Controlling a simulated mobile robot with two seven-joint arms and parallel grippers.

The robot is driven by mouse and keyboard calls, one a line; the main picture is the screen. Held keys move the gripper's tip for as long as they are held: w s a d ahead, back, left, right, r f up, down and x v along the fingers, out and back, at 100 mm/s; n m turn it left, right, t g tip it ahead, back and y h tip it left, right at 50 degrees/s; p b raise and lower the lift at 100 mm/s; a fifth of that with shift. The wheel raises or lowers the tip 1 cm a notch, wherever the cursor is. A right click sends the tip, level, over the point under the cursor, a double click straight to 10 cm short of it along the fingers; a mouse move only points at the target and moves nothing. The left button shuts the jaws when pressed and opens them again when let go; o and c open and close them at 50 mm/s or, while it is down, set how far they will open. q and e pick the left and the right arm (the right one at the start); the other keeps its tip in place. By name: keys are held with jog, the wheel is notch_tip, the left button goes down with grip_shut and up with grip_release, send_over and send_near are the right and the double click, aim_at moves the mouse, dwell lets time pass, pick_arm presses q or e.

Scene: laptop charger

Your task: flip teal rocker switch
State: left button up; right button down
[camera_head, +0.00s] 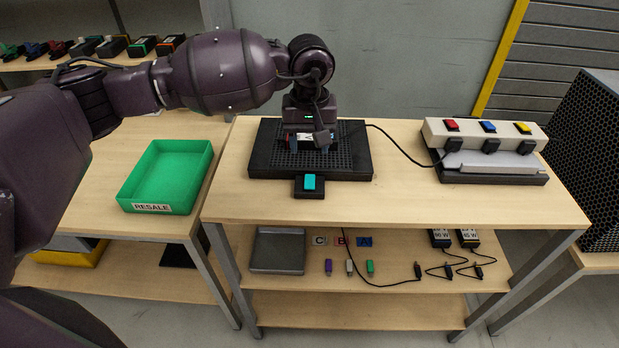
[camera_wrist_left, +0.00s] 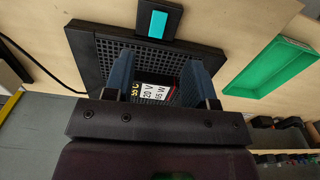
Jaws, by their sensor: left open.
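The teal rocker switch (camera_head: 310,182) sits in a small black housing at the front edge of a black perforated pad (camera_head: 262,160) on the table. It also shows at the top of the left wrist view (camera_wrist_left: 158,24). My left gripper (camera_head: 312,146) points down over the pad, behind the switch and apart from it. In the left wrist view its two blue fingers (camera_wrist_left: 158,72) are spread. A dark charger with a white label (camera_wrist_left: 155,92) lies on the pad between or below them; I cannot tell whether the fingers touch it. My right gripper is out of view.
A green RESALE tray (camera_head: 165,178) stands on the left table. Bare tabletop (camera_head: 430,200) lies right of the pad.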

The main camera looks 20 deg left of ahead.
aim_at(309, 187)
pick_arm(q)
jog(key=shift+m, duration=0.3)
notch_tip(309, 187, down, 10)
jog(key=shift+r, duration=0.1)
jog(key=shift+f, duration=0.5)
jog(key=shift+c, duration=0.5)
jog(key=c, duration=0.8)
jog(key=g+b, duration=0.2)
jog(key=b, duration=0.1)
jog(key=shift+w+f+h, duration=0.25)
jog(key=shift+h, duration=0.05)
jog(key=shift+a+r+g+b, duration=0.1)
jog(key=shift+r+g+b, duration=0.15)
jog(key=shift+g+b, duration=0.35)
jog(key=shift+r, duration=0.15)
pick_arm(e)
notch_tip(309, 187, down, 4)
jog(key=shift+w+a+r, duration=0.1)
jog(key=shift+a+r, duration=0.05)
